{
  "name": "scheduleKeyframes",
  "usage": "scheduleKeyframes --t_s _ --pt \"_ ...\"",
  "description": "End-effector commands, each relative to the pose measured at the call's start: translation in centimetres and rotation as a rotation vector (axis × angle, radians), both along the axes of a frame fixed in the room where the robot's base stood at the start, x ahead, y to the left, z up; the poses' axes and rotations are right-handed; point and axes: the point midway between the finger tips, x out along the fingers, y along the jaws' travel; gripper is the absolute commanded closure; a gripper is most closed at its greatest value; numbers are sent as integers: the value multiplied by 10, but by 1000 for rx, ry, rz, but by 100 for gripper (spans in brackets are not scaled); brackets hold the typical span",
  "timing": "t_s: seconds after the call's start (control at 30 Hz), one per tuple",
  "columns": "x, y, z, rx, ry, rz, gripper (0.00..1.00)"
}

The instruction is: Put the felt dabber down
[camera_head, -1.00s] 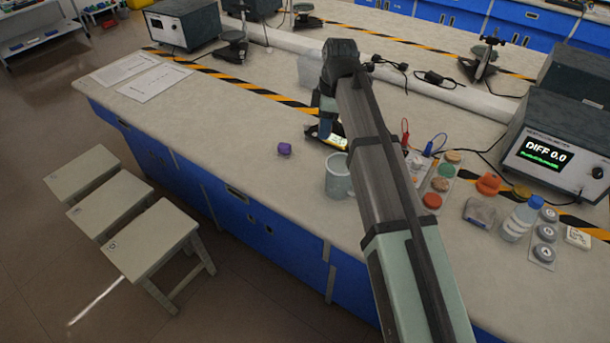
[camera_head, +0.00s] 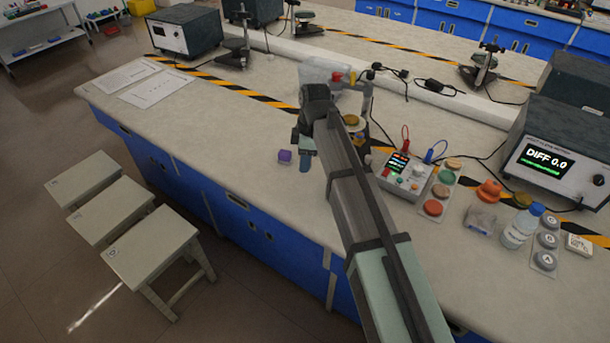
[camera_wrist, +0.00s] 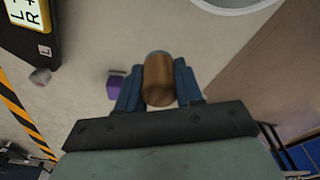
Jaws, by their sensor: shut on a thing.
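My gripper (camera_head: 304,162) has its blue fingers low over the bench's near-left part. In the wrist view, my gripper (camera_wrist: 158,88) is shut on a brown, wood-coloured cylinder (camera_wrist: 160,75) with a greyish far end. I take it to be the felt dabber. It sits between both fingers with its far end pointing away from the wrist; whether it touches the bench is unclear. In the head view I cannot make it out clearly at the fingers. A small purple block (camera_head: 285,156) stands just left of the fingers; it also shows in the wrist view (camera_wrist: 115,86).
A meter box (camera_head: 401,172), a tray of coloured round pads (camera_head: 446,178) and a bottle (camera_head: 520,228) lie to the right. A pale round rim (camera_wrist: 232,8) shows in the wrist view. The bench top (camera_head: 215,128) left of the gripper is clear.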

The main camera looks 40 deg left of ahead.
Motion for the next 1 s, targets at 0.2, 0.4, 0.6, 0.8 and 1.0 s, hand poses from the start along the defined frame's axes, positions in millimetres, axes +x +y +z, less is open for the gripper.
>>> scheduleKeyframes --t_s 0.2,0.4,0.6,0.8,1.0 --pt "0 0 -25 0 0 0 94" --pt "0 0 -43 -1 1 0 94" --pt "0 0 -62 0 0 1 94" --pt "0 0 -62 1 -1 1 94" --pt "0 0 -65 0 0 0 63"
